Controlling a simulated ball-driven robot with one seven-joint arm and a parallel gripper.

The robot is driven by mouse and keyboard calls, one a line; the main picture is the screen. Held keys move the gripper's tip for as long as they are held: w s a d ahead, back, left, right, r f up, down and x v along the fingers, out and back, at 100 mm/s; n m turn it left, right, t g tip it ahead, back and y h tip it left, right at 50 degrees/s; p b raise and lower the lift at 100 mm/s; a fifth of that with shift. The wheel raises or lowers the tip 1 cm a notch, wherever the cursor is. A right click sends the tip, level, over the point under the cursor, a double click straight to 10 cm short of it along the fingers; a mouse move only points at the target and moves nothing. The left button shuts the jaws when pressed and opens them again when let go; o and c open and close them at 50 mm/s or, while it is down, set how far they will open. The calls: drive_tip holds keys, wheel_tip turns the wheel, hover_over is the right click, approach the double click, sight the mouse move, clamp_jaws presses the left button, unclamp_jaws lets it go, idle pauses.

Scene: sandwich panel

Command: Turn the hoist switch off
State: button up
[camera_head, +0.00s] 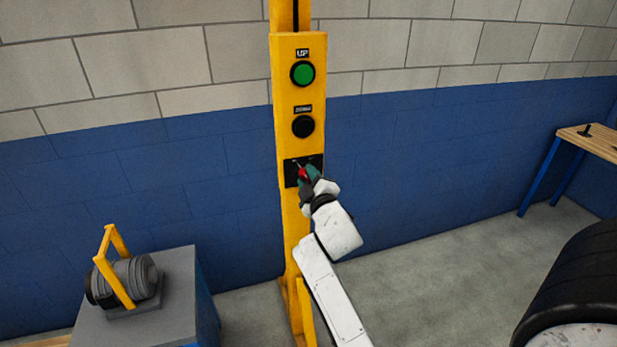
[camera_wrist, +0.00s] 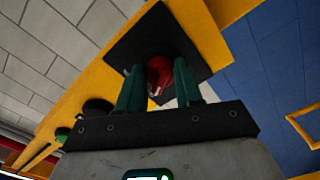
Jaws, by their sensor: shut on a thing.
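The hoist switch is a red knob (camera_head: 303,173) on a black square plate (camera_head: 290,174), low on the yellow control post (camera_head: 287,220). In the wrist view the red knob (camera_wrist: 158,76) sits between the two green fingers, in front of the black plate (camera_wrist: 150,45). My gripper (camera_head: 307,175) is at the plate and shut on the red knob. The fingers and hand hide part of the knob and plate, so its exact turn angle is hard to tell. The gripper also shows in the wrist view (camera_wrist: 158,85).
Above the switch are a green UP button (camera_head: 302,73) and a black button (camera_head: 303,126). A motor with a yellow handle (camera_head: 124,280) stands on a grey box at left. A wooden bench (camera_head: 597,141) and a large black roller (camera_head: 575,290) are at right. The floor between is clear.

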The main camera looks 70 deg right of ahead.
idle(0.4)
drive_tip(key=o, duration=1)
drive_tip(key=shift+o, duration=0.2)
drive_tip(key=b+v, duration=0.3)
drive_tip(key=v, duration=0.7)
drive_tip(key=shift+s+a, duration=0.25)
drive_tip(key=shift+a, duration=0.05)
drive_tip(key=shift+f, duration=0.1)
